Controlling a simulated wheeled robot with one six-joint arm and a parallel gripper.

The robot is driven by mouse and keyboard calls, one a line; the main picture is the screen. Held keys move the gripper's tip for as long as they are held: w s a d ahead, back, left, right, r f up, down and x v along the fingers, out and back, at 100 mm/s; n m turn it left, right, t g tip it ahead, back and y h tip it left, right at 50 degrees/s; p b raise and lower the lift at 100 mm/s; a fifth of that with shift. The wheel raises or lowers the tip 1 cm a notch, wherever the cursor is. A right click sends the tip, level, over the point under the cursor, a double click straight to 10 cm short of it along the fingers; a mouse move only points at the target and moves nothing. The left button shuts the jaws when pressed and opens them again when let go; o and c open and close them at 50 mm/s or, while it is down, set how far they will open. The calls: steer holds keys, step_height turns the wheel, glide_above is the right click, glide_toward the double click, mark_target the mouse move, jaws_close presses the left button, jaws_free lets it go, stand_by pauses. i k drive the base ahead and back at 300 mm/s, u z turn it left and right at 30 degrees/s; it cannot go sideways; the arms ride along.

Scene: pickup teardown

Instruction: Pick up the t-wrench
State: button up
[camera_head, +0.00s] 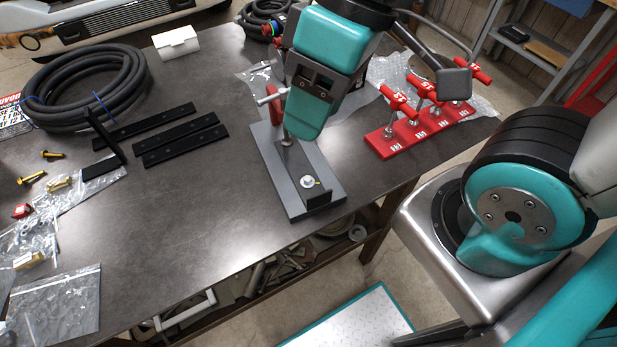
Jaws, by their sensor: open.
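Several T-wrenches with red cross handles stand upright in a red numbered rack (388,146) on the right part of the bench. The nearest T-wrench (400,101) stands at the left end of the rack, and another T-wrench (479,71) is at its far end. Part of my gripper (455,82) shows as a dark grey finger pad above the rack, in front of the far handles. My teal wrist hides the rest of it. I see nothing held. I cannot tell whether the pad touches a handle.
A grey fixture plate (270,166) with a red-handled part stands left of the rack, partly behind my arm. Black bars (180,139), a coiled hose (88,82), a white box (176,43) and bagged fittings lie left. The bench's front middle is clear.

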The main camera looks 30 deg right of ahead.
mark_target(425, 91)
steer(key=z, duration=1.45)
steer(key=k, duration=0.75)
steer(key=u, duration=0.75)
steer(key=i, duration=0.5)
steer(key=u, duration=0.05)
